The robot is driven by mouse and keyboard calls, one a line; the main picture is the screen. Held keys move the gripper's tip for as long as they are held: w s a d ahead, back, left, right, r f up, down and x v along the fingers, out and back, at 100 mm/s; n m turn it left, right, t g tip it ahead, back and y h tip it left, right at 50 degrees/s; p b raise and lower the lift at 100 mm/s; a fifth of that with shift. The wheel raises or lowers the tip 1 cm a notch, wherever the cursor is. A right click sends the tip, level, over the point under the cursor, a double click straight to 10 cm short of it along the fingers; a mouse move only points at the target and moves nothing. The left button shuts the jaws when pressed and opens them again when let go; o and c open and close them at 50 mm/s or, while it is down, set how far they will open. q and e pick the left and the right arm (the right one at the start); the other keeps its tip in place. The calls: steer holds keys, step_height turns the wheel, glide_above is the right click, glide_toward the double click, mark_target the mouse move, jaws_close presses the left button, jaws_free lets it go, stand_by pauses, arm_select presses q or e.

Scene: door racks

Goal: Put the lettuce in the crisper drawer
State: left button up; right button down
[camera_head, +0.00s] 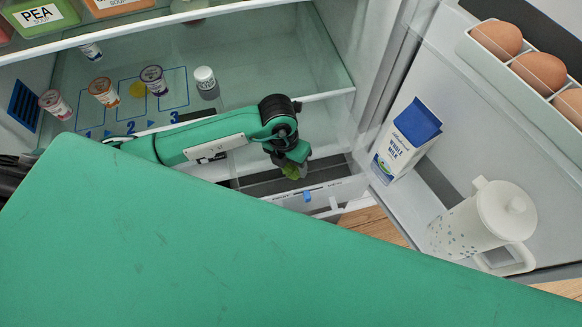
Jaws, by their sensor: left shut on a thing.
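The lettuce (294,171) is a small green leafy piece at the tip of my left gripper (291,158). My left arm reaches in from the left across the fridge. The gripper points down and is shut on the lettuce, above the drawer area below the glass shelf. The crisper drawer (318,195) shows a pale front rim with a blue tab, low in the fridge. My right gripper is not in view.
A glass shelf (262,62) holds several small cups (152,80) on numbered blue outlines and a white-capped jar (205,83). The open door at right holds eggs (540,72), a milk carton (406,140) and a white pitcher (480,222).

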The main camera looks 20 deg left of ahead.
mark_target(291, 173)
arm_select(q)
steer(key=shift+f, duration=0.7)
step_height(291, 173, down, 3)
steer(key=shift+f+p, duration=0.1)
steer(key=shift+p, duration=0.5)
steer(key=shift+f, duration=0.2)
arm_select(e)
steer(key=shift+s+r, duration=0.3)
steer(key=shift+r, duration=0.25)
arm_select(q)
steer(key=o, duration=1)
steer(key=shift+c, duration=0.2)
steer(key=shift+r, duration=0.1)
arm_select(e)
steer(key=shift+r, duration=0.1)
